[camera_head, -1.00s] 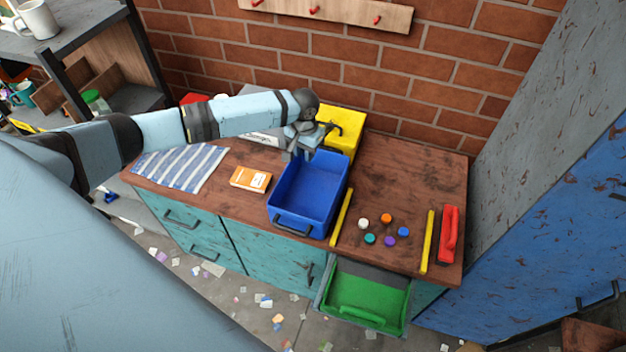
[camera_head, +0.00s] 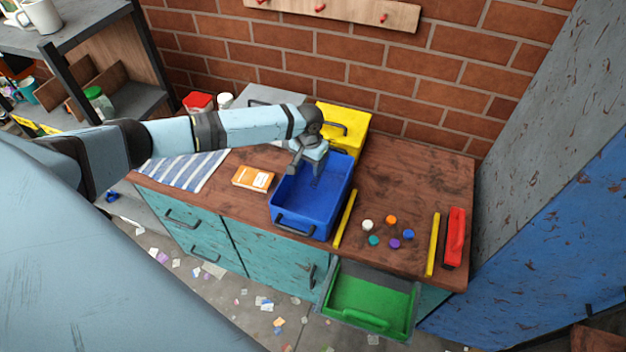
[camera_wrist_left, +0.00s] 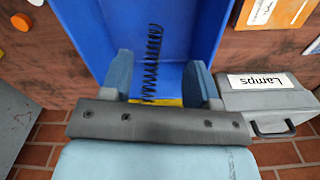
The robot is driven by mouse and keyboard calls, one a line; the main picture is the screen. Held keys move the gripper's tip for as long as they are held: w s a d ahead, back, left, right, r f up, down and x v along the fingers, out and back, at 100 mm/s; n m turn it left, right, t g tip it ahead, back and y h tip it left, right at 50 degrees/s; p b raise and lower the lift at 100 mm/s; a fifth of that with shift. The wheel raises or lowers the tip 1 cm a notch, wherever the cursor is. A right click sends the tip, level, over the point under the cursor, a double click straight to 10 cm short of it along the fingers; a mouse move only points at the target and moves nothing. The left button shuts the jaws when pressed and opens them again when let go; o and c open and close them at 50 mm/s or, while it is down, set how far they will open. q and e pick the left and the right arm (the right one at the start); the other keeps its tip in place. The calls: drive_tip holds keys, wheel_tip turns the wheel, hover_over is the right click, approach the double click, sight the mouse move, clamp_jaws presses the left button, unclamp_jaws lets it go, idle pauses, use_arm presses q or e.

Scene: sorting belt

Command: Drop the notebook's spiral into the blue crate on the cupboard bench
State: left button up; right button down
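The blue crate (camera_head: 335,215) stands on the cupboard bench (camera_head: 385,175), open side up. My left gripper (camera_head: 304,174) is over its back part, pointing down into it. In the left wrist view the gripper (camera_wrist_left: 165,80) is open, its two blue fingers wide apart. The black spiral (camera_wrist_left: 152,60) shows between the fingers against the blue crate (camera_wrist_left: 90,25), touching neither finger. I cannot tell whether it rests on the crate's floor. The spiral is not clear in the head view. An orange notebook (camera_head: 253,178) lies left of the crate. My right gripper is out of view.
A yellow crate (camera_head: 355,125) stands behind the blue one. A grey box labelled Lamps (camera_wrist_left: 265,102) is beside it. Yellow strips (camera_head: 345,218), several coloured caps (camera_head: 391,220) and a red handled tool (camera_head: 455,238) lie right. A green drawer (camera_head: 370,295) is open in front.

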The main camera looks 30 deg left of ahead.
use_arm(q)
wheel_tip(320, 180, up, 14)
drive_tip(key=b, duration=0.1)
drive_tip(key=shift+b, duration=0.35)
drive_tip(key=shift+f, duration=0.1)
idle(0.3)
drive_tip(key=s+d+f+m+t+h, duration=0.2)
drive_tip(key=s+d+f, duration=0.3)
drive_tip(key=d+f, duration=0.3)
drive_tip(key=s+d+f+m+t+h, duration=0.15)
drive_tip(key=s+d+f, duration=0.25)
drive_tip(key=d+f, duration=0.4)
drive_tip(key=s+f+t, duration=0.3)
drive_tip(key=s+t, duration=0.4)
drive_tip(key=s, duration=1.1)
drive_tip(key=shift+d, duration=0.35)
